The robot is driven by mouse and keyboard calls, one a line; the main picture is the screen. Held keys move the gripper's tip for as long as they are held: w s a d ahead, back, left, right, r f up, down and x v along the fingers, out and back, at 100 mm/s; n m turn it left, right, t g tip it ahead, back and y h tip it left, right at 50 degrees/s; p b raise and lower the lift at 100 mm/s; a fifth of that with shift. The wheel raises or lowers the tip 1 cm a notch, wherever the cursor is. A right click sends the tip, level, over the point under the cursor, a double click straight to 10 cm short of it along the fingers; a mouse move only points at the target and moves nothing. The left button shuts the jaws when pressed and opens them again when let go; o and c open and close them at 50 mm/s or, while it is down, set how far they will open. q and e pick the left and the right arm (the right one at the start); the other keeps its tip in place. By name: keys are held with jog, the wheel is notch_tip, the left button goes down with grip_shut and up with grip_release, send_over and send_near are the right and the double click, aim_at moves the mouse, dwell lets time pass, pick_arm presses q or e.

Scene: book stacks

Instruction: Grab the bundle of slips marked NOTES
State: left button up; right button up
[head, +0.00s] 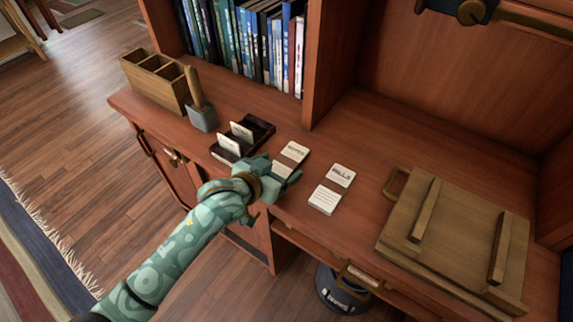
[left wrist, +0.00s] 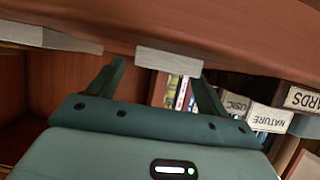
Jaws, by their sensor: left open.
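The NOTES bundle (head: 292,155) is a small stack of pale slips with a brown band, lying flat on the desk; its label is small and blurred. My left gripper (head: 285,176) is open and low at its near end. In the left wrist view, which is upside down, the pale end of the bundle (left wrist: 168,60) shows between and beyond the two open fingers (left wrist: 160,75), and I cannot tell whether they touch it. A similar bundle marked BILLS (head: 332,188) lies to the right. My right gripper is not in view.
A dark card holder (head: 258,132) with white cards stands left of the NOTES bundle. Behind it are a grey pot (head: 203,116), a wooden organiser (head: 158,82) and shelved books (head: 250,40). A wooden board with bars (head: 455,240) lies at the right. Desk behind BILLS is clear.

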pick_arm(q)
jog(key=shift+x, duration=0.9)
jog(key=shift+s+a, duration=0.1)
jog(key=shift+a, duration=0.05)
jog(key=c, duration=1.1)
jog(key=shift+r, duration=0.1)
